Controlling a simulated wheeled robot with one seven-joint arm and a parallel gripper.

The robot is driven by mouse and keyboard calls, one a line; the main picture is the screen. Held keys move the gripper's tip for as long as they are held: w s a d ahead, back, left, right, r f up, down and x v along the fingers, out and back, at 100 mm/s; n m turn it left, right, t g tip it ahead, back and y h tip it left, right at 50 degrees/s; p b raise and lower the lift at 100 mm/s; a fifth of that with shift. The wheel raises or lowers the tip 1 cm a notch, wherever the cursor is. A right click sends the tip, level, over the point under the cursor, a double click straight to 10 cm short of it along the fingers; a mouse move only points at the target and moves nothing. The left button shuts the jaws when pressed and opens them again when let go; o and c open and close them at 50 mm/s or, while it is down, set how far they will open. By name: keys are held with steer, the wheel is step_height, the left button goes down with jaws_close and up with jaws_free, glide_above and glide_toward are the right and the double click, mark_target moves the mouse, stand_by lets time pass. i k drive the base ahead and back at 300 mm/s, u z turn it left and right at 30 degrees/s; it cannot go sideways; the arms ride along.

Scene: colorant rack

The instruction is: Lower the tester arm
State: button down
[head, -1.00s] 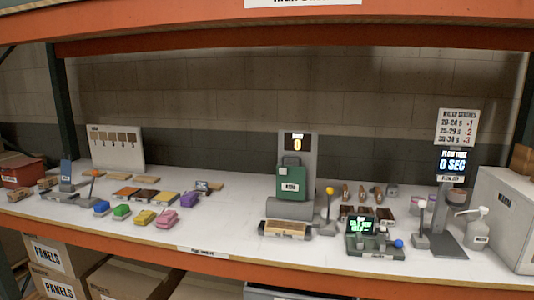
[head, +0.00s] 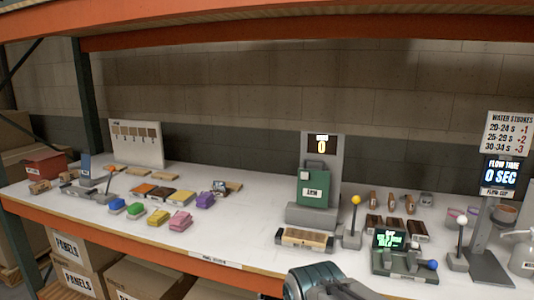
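No part is labelled as the tester arm, so I cannot tell for certain which it is. A small device with a green-lit screen (head: 389,239) stands at the front right of the shelf, with a blue knob (head: 432,265) on its right side. A grey device with a blue upright panel (head: 86,166) stands at the far left, with a thin lever (head: 108,184) beside it. Part of my arm shows at the bottom centre, below the shelf's front edge. My gripper's fingers are not visible.
A yellow-knobbed lever (head: 355,201) and a white-knobbed lever (head: 461,222) flank the screen device. A green container (head: 312,188) stands in a grey machine behind. Coloured blocks, including a pink one (head: 180,221), lie left of centre. The orange shelf edge (head: 130,242) runs along the front.

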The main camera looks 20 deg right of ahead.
mark_target(313, 192)
steer(key=z, duration=0.3)
steer(key=i, duration=0.95)
steer(key=z, duration=0.8)
